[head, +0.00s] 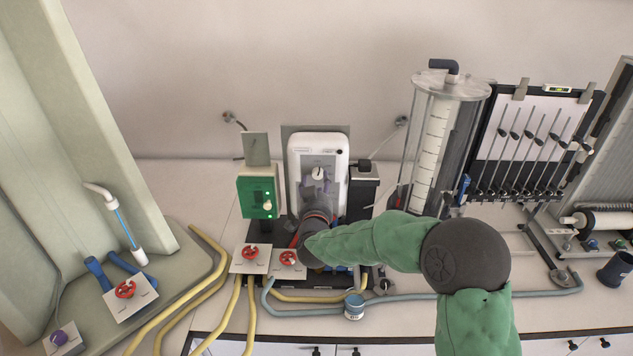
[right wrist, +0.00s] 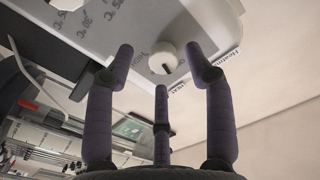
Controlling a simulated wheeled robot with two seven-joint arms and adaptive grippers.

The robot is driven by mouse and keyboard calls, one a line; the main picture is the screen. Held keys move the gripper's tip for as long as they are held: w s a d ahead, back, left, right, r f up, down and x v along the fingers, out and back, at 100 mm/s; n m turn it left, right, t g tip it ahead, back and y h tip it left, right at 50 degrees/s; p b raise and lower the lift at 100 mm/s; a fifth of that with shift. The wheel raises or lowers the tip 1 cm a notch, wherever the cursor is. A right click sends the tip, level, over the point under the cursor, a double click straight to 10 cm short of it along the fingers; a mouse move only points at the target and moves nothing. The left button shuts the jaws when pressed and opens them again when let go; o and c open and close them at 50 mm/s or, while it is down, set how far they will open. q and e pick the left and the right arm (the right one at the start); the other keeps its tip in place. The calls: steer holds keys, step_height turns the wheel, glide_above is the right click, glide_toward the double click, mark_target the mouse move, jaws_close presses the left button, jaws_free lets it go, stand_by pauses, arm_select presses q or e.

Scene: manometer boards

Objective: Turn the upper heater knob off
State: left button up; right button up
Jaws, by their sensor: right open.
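The white heater unit (head: 339,160) stands upright at the back of the bench. Its white knob (head: 318,173) has a dark pointer mark and sits on a grey panel. The knob also shows in the right wrist view (right wrist: 168,58), with small print around it. My right gripper (head: 317,186) is in front of the unit, its purple fingers just below and beside the knob. In the right wrist view the three fingers are spread, two flanking the knob and one below it, with nothing clasped. Contact with the unit cannot be told. My left gripper is out of view.
A green box (head: 258,194) stands left of the unit. Red valve handles (head: 250,252) on white plates lie in front, with yellow hoses (head: 206,285) nearby. A clear cylinder (head: 436,140) and manometer board (head: 530,135) stand to the right.

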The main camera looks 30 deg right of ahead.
mark_target(317, 177)
steer(key=v, duration=1)
steer(key=shift+w+f, duration=0.1)
steer(key=shift+f, duration=0.05)
steer(key=w+d, duration=0.2)
steer(key=w, duration=0.1)
steer(key=w+d+n+p, duration=0.1)
steer(key=w+d, duration=0.1)
steer(key=w, duration=0.2)
steer(key=w+d+n+p, duration=0.1)
steer(key=w+d, duration=0.2)
steer(key=w, duration=0.1)
steer(key=shift+r, duration=0.25)
steer(key=shift+a+n, duration=0.1)
steer(key=shift+n, duration=0.2)
jaws_close()
